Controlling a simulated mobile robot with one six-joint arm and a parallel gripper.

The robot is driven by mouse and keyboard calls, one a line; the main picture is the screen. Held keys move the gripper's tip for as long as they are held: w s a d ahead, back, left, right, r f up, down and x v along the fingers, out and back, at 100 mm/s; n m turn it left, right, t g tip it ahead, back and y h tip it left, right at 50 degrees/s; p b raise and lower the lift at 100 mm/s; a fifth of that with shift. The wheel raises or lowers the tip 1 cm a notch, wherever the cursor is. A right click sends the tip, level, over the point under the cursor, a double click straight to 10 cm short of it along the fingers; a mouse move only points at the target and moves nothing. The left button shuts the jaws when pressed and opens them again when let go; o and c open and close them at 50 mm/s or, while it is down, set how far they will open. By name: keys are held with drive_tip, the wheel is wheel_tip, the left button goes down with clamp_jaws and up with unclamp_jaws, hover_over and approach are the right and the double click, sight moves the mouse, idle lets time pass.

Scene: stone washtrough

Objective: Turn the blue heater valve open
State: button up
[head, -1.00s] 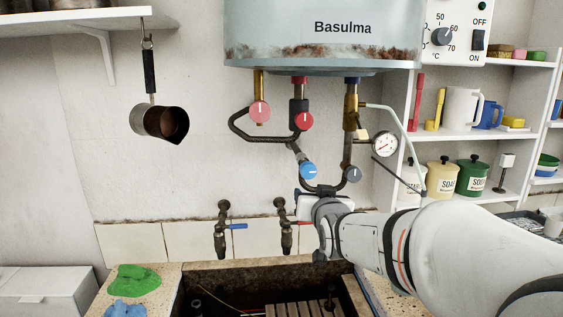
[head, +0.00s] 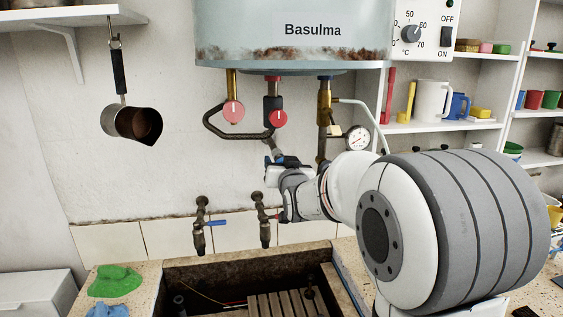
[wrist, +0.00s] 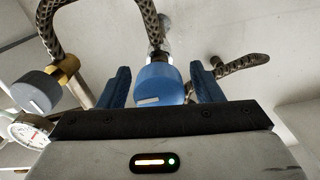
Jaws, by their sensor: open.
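The blue heater valve (wrist: 157,86) is a round blue knob with a white mark. In the wrist view it sits between the two blue fingers of my gripper (wrist: 162,80). The fingers are open, one on each side, with a narrow gap seen to the left finger; contact on the right is unclear. The white mark on the knob lies nearly level, slightly tilted. In the head view my gripper (head: 283,161) is at the pipes below the heater tank (head: 295,35), and my arm hides most or all of the blue knob.
A grey knob (wrist: 38,90) and a pressure gauge (wrist: 30,131) are left of my gripper in the wrist view. Two red-faced valves (head: 233,112) (head: 279,118) hang above. Two taps (head: 201,222) (head: 263,218) stand below, over the stone trough (head: 190,268).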

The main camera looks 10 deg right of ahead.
drive_tip(key=shift+c, duration=0.3)
drive_tip(key=c, duration=0.9)
